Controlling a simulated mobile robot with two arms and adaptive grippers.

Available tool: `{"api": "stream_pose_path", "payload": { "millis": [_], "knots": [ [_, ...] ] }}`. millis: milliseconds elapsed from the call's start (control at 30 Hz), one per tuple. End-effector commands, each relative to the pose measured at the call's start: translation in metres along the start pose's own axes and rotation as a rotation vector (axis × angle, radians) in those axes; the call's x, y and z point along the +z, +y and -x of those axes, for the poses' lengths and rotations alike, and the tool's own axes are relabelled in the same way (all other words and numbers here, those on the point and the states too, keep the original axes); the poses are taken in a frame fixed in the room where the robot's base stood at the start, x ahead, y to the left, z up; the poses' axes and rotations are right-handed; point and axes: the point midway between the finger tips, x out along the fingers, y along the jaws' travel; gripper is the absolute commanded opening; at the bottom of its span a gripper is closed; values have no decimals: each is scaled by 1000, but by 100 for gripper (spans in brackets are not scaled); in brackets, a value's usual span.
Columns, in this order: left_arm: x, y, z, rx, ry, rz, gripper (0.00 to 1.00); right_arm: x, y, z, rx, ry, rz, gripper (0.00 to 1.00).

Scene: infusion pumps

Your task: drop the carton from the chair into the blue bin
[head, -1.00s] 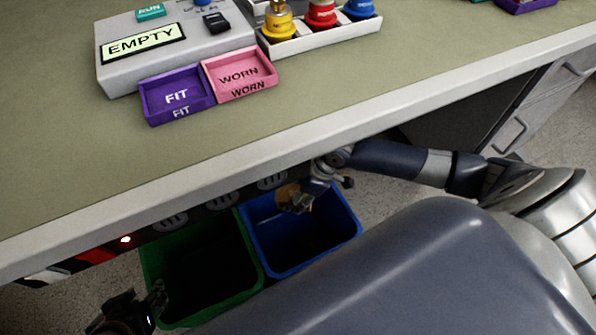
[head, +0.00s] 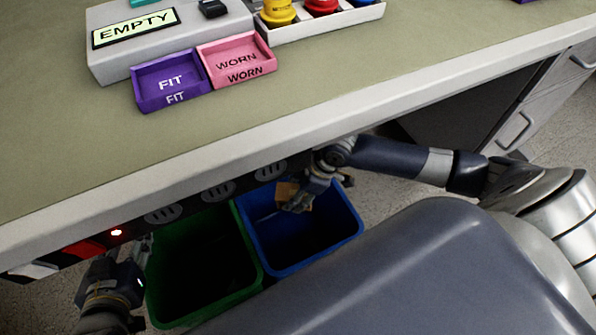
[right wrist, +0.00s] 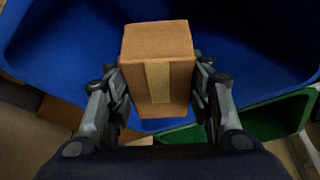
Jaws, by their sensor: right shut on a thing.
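The carton (right wrist: 157,72) is a small brown box with a paler tape strip. In the right wrist view it is held between the two fingers of my right gripper (right wrist: 160,88). In the head view the carton (head: 286,194) and my right gripper (head: 302,197) are over the blue bin (head: 335,240), near its back edge. The blue bin also fills the top of the right wrist view (right wrist: 255,45). My left gripper (head: 137,252) is at lower left, beside the green bin; its fingers are too dark to read. The chair is not in view.
The green bin (head: 165,300) stands directly left of the blue bin. The workbench (head: 330,100) overhangs behind the bins, with a socket strip (head: 215,192) under its edge. On it are a purple FIT tray (head: 171,82), a pink WORN tray (head: 237,60) and a grey EMPTY device (head: 160,45).

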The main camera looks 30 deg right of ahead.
Motion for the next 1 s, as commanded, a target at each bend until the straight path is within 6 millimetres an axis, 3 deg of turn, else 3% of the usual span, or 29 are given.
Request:
{"api": "stream_pose_path", "payload": {
  "millis": [233,267,333,367,733,1000],
  "knots": [
    [-1,0,0,0,3,0,40,0,0,0,0,0,0,31],
    [-1,0,0,0,2,0,40,0,0,0,0,0,0,52],
    [0,0,0,0,2,0,40,0,0,0,0,0,0,68],
    [0,0,0,0,2,0,40,0,0,0,0,0,0,71],
    [0,0,0,0,1,0,40,0,0,2,1,0,1,71],
    [0,0,0,0,1,0,40,0,1,42,3,0,2,71]
  ]
}}
